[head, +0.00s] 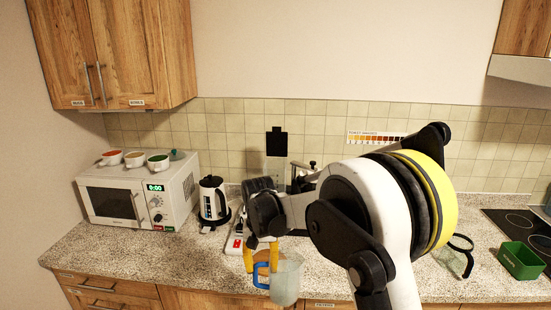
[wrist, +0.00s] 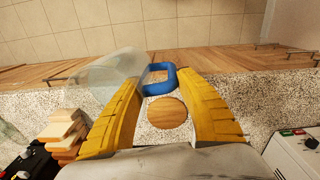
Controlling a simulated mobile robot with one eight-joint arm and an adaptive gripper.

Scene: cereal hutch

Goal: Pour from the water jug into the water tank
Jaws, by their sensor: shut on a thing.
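The water jug (head: 287,280) is a clear, pale vessel with a blue handle. It hangs near the front edge of the counter and looks roughly upright. My gripper (head: 262,262) points down, with its yellow fingers shut on the blue handle. In the wrist view, the handle (wrist: 158,79) sits between the fingertips (wrist: 156,82), and the clear jug body (wrist: 115,72) extends to the left. I cannot tell whether it holds water. I cannot identify the water tank for certain; a dark appliance (head: 300,172) at the back is mostly hidden by my arm.
A microwave (head: 130,205) with several cups on top stands left, beside a kettle (head: 212,200). A clear vessel with a dark handle (head: 455,261) and a green bin (head: 521,260) stand right. The wrist view shows a round wooden piece (wrist: 167,111) and stacked slices (wrist: 63,130).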

